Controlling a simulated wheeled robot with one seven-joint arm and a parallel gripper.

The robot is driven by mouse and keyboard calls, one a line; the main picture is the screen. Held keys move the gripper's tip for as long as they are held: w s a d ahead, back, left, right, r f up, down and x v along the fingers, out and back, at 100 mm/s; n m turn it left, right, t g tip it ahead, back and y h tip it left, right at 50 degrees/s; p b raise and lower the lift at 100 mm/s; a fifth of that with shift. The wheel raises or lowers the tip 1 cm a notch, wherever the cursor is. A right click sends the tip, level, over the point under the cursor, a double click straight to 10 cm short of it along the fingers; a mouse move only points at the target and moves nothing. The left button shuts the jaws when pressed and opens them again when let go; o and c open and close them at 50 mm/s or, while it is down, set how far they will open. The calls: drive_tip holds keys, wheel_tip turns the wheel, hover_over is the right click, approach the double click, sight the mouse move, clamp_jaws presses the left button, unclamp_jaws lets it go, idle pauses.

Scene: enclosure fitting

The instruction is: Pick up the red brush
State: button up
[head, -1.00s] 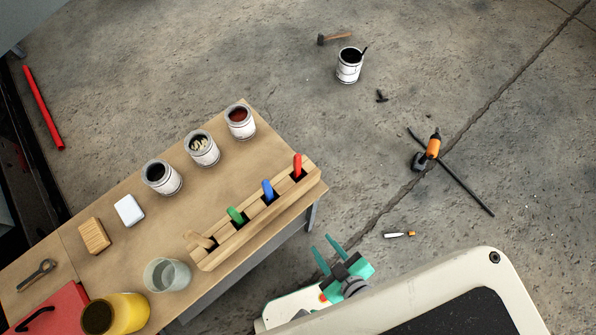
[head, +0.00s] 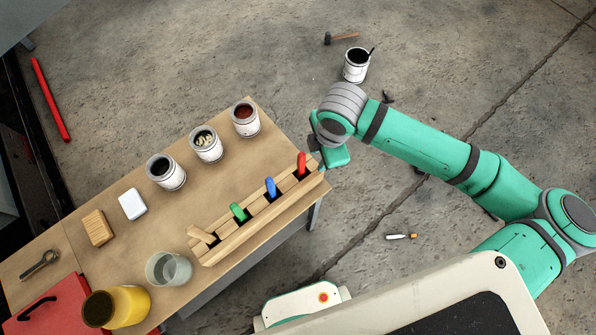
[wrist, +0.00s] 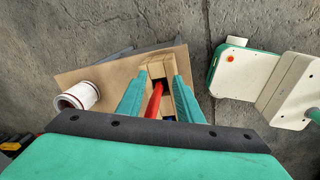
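The red brush (head: 302,164) stands in the rightmost slot of the wooden rack (head: 232,247), with only its red handle showing. My gripper (head: 314,163) is just to the right of the handle in the head view, mostly hidden behind the wrist. In the wrist view my gripper (wrist: 160,78) is open, with its two green fingers apart. The red brush (wrist: 154,100) shows in the gap between them there, nearer the left finger. I cannot tell whether the fingertips are level with the handle.
Blue (head: 271,187) and green (head: 238,211) handles and a wooden one (head: 203,236) stand in the rack's other slots. Paint cans (head: 245,120) line the back of the workbench (head: 100,260). A glass jar (head: 168,268) and yellow container (head: 117,306) stand at the front left.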

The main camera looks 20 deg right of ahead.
sight(301, 164)
drive_tip(key=a+r+n+g, duration=0.2)
drive_tip(key=a+r+n, duration=0.2)
drive_tip(key=a+r, duration=0.25)
drive_tip(key=shift+w+d+f, duration=0.1)
drive_tip(key=shift+d+f, duration=0.15)
drive_tip(key=shift+f, duration=1.4)
drive_tip(key=shift+w+d+f, duration=0.15)
drive_tip(key=shift+d+f, duration=0.15)
drive_tip(key=shift+f, duration=1.3)
drive_tip(key=shift+w+d+f, duration=0.1)
drive_tip(key=shift+d+f, duration=0.15)
drive_tip(key=shift+f, duration=1.4)
clamp_jaws()
